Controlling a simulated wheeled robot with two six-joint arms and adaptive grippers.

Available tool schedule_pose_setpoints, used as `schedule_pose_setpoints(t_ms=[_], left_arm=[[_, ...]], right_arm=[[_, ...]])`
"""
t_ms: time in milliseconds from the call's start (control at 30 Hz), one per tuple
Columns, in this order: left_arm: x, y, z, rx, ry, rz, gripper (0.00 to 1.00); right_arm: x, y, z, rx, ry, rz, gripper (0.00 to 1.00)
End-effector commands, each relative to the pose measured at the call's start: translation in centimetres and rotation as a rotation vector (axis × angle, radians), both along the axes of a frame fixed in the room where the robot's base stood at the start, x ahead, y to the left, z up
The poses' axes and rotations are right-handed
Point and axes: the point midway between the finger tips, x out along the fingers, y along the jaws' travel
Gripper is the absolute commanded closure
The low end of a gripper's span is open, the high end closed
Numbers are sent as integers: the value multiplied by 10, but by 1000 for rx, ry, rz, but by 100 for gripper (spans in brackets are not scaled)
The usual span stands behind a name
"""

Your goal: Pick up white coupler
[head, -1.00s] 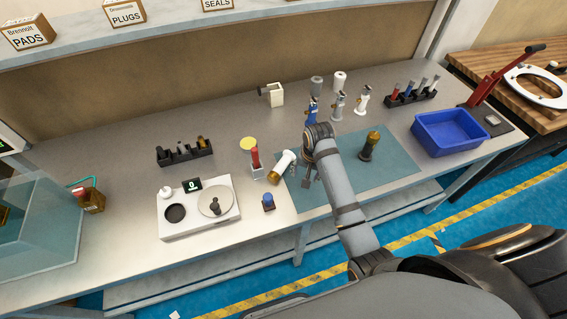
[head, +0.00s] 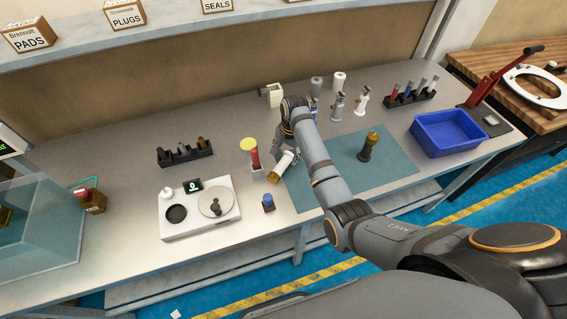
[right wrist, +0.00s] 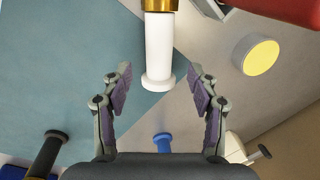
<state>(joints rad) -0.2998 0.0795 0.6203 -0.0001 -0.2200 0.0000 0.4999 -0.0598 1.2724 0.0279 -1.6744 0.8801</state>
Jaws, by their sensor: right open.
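The white coupler (head: 286,161), a white cylinder with a gold end, lies at the left edge of the teal mat in the head view. In the right wrist view the coupler (right wrist: 159,50) points down the picture, its white flanged end between the fingertips and its gold part at the top edge. My right gripper (head: 286,148) is over the coupler, and its arm hides part of the mat. In the right wrist view the right gripper (right wrist: 160,80) is open, with a gap on both sides of the coupler. My left gripper is not in view.
A red part (head: 255,159) and a yellow-topped part (head: 248,144) stand just left of the coupler. A white scale (head: 190,222) is further left. A dark gold-topped part (head: 369,146) stands on the mat (head: 390,165). A blue bin (head: 448,134) is at right.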

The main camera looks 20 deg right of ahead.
Motion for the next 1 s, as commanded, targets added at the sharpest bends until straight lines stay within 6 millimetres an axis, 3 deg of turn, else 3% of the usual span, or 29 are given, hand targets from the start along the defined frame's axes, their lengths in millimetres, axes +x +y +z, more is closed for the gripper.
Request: schedule_pose_setpoints(t_ms=[133,267,533,900,1000], left_arm=[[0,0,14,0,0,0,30],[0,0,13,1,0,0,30],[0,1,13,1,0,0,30],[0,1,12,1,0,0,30],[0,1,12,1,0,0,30]], right_arm=[[-1,3,-22,0,8,1,40],[1,5,-42,-1,5,1,40],[2,5,-48,0,1,0,40],[2,5,-48,-1,2,0,90],[2,5,-48,-1,2,0,100]])
